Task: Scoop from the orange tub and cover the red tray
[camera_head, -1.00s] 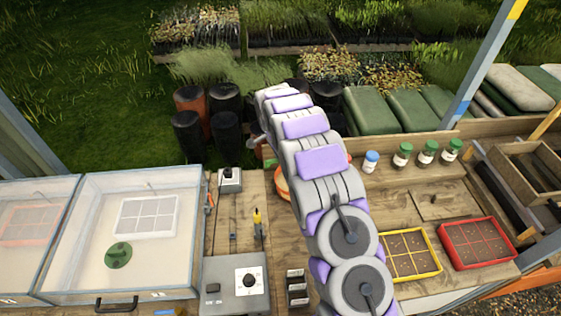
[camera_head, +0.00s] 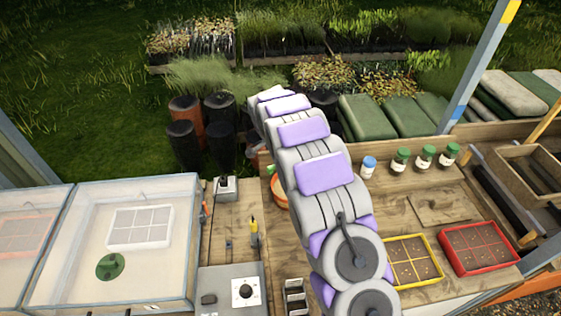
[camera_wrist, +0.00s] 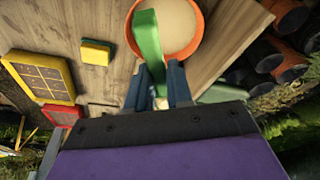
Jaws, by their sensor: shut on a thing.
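The orange tub (camera_wrist: 192,50) holds a pale, fine material and shows at the top of the wrist view. In the head view only a sliver of the tub (camera_head: 279,195) shows beside my arm. My gripper (camera_wrist: 160,78) is shut on a green scoop (camera_wrist: 147,40), which reaches over the tub's left side. Whether the scoop carries material cannot be told. In the head view my gripper is hidden behind my arm. The red tray (camera_head: 479,271), with soil-filled cells, sits at the right of the bench. Its edge also shows in the wrist view (camera_wrist: 62,115).
A yellow tray (camera_head: 439,283) of soil cells stands left of the red tray. A yellow-and-green block (camera_wrist: 97,53) lies on the wood. A clear-lidded case (camera_head: 120,250) stands left.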

